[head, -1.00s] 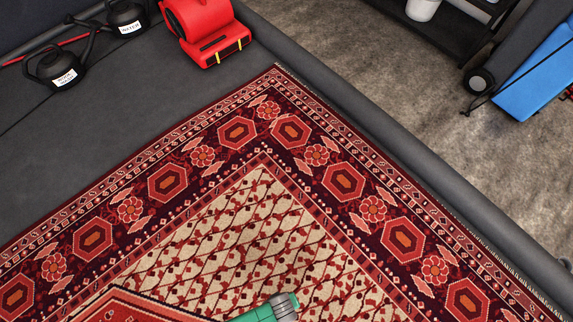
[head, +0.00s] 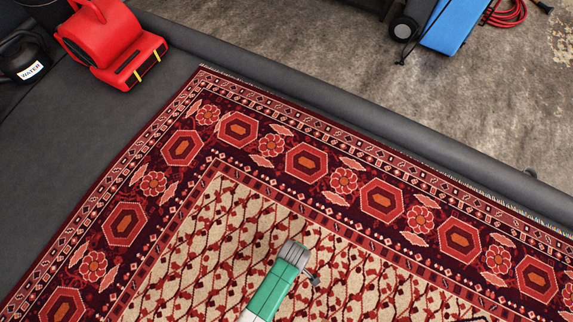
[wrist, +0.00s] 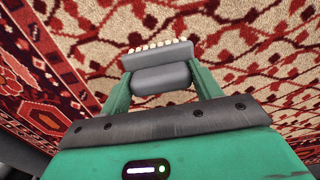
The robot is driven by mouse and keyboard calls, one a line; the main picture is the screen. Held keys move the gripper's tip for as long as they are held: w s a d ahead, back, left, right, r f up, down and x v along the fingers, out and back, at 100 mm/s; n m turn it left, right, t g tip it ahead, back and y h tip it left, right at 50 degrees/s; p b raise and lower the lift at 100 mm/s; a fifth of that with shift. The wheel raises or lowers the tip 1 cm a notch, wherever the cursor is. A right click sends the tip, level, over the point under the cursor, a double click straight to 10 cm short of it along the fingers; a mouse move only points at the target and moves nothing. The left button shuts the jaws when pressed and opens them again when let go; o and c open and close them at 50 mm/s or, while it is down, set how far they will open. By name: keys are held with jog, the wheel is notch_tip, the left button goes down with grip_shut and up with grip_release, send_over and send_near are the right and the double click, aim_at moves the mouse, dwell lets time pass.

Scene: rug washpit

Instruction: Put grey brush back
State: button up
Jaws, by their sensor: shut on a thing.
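In the wrist view my gripper (wrist: 161,76) is shut on the grey brush (wrist: 158,60). Its two green fingers stand on either side of the brush's rounded grey part. The grey block ahead of it carries a row of cream bristles along its far edge. The patterned rug fills the view behind the brush; I cannot tell how far below it lies. In the head view only a green and grey part of my arm shows over the rug at the bottom. The brush cannot be made out there.
The red and cream rug (head: 330,235) lies flat, with a dark padded rim (head: 330,105) beyond it. A red blower (head: 115,42) and a black container labelled WATER (head: 22,60) stand at upper left. A blue object (head: 455,25) and coiled red hose (head: 506,11) are on the concrete outside.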

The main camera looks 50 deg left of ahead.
jog(key=f+b, duration=0.1)
jog(key=w+f+b, duration=0.1)
jog(key=f+b, duration=0.1)
jog(key=shift+w+a+f+b, duration=0.3)
jog(key=shift+a+f, duration=0.1)
jog(key=shift+s+d+r, duration=0.1)
jog(key=shift+s, duration=0.15)
jog(key=shift+w, duration=0.15)
jog(key=o, duration=1.3)
notch_tip(320, 180, up, 12)
jog(key=p, duration=0.7)
